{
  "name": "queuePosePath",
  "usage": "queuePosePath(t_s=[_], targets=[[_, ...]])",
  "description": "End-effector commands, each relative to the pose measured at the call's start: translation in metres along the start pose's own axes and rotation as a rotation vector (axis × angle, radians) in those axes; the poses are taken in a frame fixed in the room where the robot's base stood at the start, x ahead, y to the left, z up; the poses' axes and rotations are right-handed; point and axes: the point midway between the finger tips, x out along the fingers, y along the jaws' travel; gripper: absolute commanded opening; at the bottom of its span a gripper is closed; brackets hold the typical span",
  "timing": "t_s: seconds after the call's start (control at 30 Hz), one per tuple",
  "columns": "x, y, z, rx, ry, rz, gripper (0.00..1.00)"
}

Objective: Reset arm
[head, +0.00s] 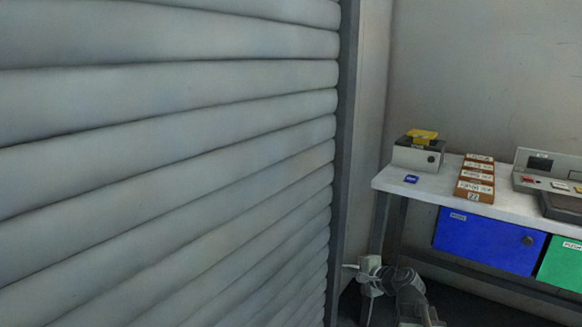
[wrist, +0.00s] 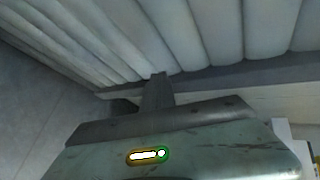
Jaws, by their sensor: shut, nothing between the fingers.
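My gripper (wrist: 157,76) shows in the wrist view, its fingers together as one dark narrow piece above the worn grey-green housing. Nothing is held between them. The fingers point toward a pale ribbed shutter (wrist: 200,35), with a dark frame edge behind them. I cannot tell how far the fingertips are from it. In the head view I cannot make out the gripper's fingers.
The ribbed shutter (head: 170,160) fills the left of the head view. At right, a white-topped table (head: 400,187) carries a scanner-like device (head: 548,165), brown boxes (head: 477,180) and a grey box (head: 418,154). A blue drawer (head: 489,241) and green drawer (head: 562,264) sit below.

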Motion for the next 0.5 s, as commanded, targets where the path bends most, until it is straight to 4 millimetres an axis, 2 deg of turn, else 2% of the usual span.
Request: queuePosePath(t_s=[0.03,0.1,0.2,0.23,0.3,0.33,0.5], targets=[[0.012,0.013,0.037,-0.102,-0.053,0.078,0.0],[0.022,0.037,0.076,-0.256,-0.117,0.196,0.0],[0.023,0.079,0.12,-0.488,-0.207,0.377,0.0],[0.02,0.092,0.128,-0.562,-0.233,0.438,0.0],[0.005,0.124,0.134,-0.727,-0.287,0.59,0.0],[-0.004,0.137,0.13,-0.786,-0.305,0.654,0.0],[-0.061,0.184,0.095,-1.011,-0.405,0.97,0.0]])
